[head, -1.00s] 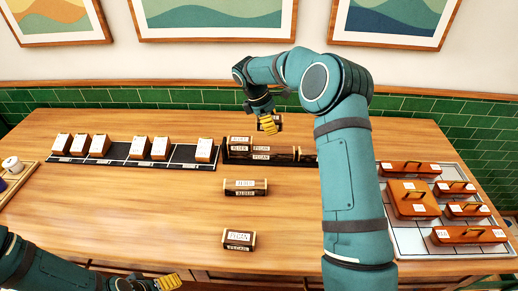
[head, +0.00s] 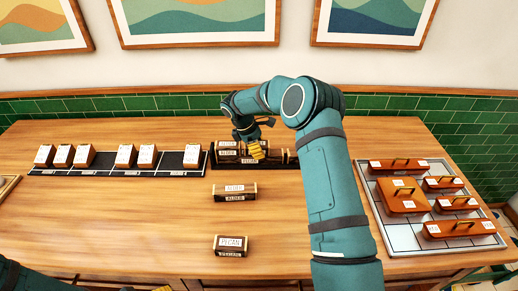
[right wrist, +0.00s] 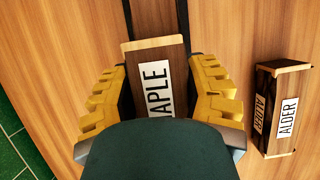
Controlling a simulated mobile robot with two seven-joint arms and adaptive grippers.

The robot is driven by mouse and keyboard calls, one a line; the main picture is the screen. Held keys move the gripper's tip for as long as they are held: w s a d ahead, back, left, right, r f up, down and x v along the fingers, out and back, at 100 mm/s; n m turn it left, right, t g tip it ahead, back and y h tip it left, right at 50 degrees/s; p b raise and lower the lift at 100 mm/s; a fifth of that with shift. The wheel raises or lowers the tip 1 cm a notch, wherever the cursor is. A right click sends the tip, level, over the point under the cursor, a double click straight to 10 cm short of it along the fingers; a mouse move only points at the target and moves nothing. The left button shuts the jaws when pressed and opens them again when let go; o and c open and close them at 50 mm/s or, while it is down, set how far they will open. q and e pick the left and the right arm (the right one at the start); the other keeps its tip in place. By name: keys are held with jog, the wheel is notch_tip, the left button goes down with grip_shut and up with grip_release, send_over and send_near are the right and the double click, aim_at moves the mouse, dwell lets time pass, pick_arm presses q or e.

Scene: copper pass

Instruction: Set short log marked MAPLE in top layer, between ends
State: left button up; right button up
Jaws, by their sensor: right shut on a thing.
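My right gripper (head: 256,152) is shut on the short log marked MAPLE. In the right wrist view, the dark log (right wrist: 158,85) lies between the yellow fingers (right wrist: 160,100), its white label reading "APLE" with the first letter hidden. In the head view the fingers overlap the black log rack (head: 212,162), just right of the upper ALDER log (head: 228,145). The held log is mostly hidden there, so I cannot tell whether it touches the stack. A PECAN log (head: 250,162) shows low in the rack. Only a bit of my left gripper (head: 163,288) shows at the bottom edge.
An ALDER log (head: 235,192) and a PECAN log (head: 231,245) lie loose on the table in front. A black strip (head: 110,172) with several labelled blocks runs left of the rack. A tray (head: 392,236) with several handled brown boxes stands right. The front left table is clear.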

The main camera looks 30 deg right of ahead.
jog(key=shift+f, duration=0.15)
jog(key=o, duration=1.2)
jog(key=p+v, duration=0.1)
jog(key=v, duration=1.1)
jog(key=shift+r, duration=0.25)
